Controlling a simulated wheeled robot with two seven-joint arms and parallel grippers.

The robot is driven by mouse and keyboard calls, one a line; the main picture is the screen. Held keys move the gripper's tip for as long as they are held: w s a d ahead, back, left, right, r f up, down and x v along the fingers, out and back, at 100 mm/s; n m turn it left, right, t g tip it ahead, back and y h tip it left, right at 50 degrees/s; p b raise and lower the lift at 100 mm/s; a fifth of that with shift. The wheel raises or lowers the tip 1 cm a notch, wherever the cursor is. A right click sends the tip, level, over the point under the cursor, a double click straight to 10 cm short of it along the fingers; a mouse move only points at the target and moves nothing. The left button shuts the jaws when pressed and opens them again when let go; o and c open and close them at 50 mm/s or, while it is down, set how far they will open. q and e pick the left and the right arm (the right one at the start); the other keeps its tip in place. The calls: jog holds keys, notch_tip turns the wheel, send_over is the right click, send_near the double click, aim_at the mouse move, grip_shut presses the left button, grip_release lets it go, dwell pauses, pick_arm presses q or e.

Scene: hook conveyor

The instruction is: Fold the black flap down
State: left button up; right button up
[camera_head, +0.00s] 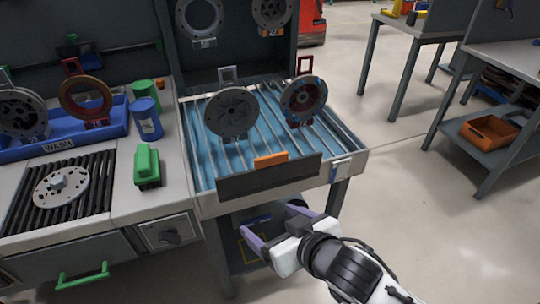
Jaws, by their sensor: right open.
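The black flap (268,178) is a long dark panel with an orange tab (271,159) on its upper edge. It stands up along the front edge of the blue conveyor tray (193,150). My right gripper (270,224) has purple fingers, spread apart and empty. It is below and in front of the flap, apart from it. My left gripper is not in view.
A green brush (147,166) and a blue cup (146,118) are on the left counter.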

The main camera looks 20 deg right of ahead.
aim_at(272, 157)
jog(key=w+d+r+m+t+h, duration=0.1)
jog(key=d+r+m+t+h, duration=0.15)
jog(key=r, duration=0.95)
jog(key=shift+n, duration=0.25)
jog(key=x, duration=0.6)
jog(key=d+b+x, duration=0.1)
jog(key=x, duration=0.2)
jog(key=shift+w+r, duration=0.25)
jog(key=shift+w, duration=0.1)
jog(key=shift+w+f, duration=0.2)
jog(key=shift+w, duration=0.3)
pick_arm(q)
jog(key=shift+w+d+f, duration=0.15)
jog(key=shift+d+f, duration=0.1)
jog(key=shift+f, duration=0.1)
